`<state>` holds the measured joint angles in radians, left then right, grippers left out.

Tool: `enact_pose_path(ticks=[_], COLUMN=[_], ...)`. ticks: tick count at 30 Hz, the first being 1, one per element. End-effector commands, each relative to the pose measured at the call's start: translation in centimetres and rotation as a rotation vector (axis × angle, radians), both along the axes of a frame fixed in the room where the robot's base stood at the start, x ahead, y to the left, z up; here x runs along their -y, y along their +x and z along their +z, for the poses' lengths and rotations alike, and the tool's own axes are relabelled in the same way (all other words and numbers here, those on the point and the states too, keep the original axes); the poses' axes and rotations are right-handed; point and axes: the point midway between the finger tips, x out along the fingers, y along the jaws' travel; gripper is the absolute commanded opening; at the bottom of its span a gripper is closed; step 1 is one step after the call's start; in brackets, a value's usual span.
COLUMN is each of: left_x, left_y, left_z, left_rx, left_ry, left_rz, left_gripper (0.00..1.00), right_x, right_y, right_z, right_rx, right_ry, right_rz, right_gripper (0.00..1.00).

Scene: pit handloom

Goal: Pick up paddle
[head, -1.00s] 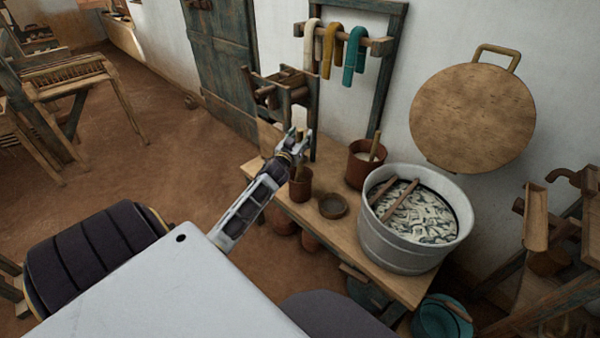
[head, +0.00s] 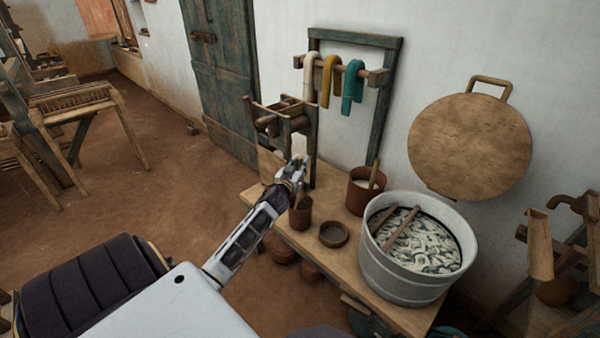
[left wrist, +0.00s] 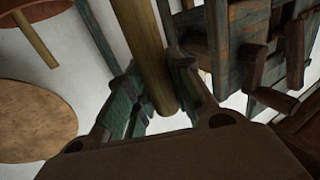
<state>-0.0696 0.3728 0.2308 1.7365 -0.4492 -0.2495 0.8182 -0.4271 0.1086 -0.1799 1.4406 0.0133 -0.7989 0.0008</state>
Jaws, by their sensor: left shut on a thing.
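The paddle shows in the left wrist view as a round wooden handle (left wrist: 148,58) between the two fingers. Its near end is close to my palm, and it runs out of the top of that picture. My left gripper (head: 294,167) is shut on this handle, above a small brown cup (head: 300,218) on the bench. The fingers also show in the left wrist view (left wrist: 158,92). In the head view the gripper hides most of the handle, and I cannot tell whether the paddle's lower end is still inside the cup. My right gripper is not in view.
On the wooden bench (head: 365,271) stand a shallow bowl (head: 334,234), a brown pot (head: 362,196) with a stick, and a large grey tub (head: 402,278). A wooden frame (head: 310,125) stands close behind my gripper. Open floor lies left.

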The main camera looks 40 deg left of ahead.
Motion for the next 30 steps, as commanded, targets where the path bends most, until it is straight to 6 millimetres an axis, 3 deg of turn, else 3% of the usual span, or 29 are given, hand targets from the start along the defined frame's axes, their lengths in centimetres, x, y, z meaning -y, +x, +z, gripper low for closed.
enact_pose_path(ticks=[11,22,30], left_x=[0.0,0.0,0.0], left_y=[0.0,0.0,0.0], left_z=[2.8,8.3,13.3], left_rx=[0.003,0.003,0.004], left_ry=[0.002,0.002,0.004], left_rz=[-0.001,-0.002,-0.002], left_gripper=[0.00,0.00,0.00], right_x=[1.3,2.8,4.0], right_y=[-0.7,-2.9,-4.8], right_z=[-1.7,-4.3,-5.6], right_rx=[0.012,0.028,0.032], right_ry=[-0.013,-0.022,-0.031], right_rz=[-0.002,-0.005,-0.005], right_gripper=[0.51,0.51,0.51])
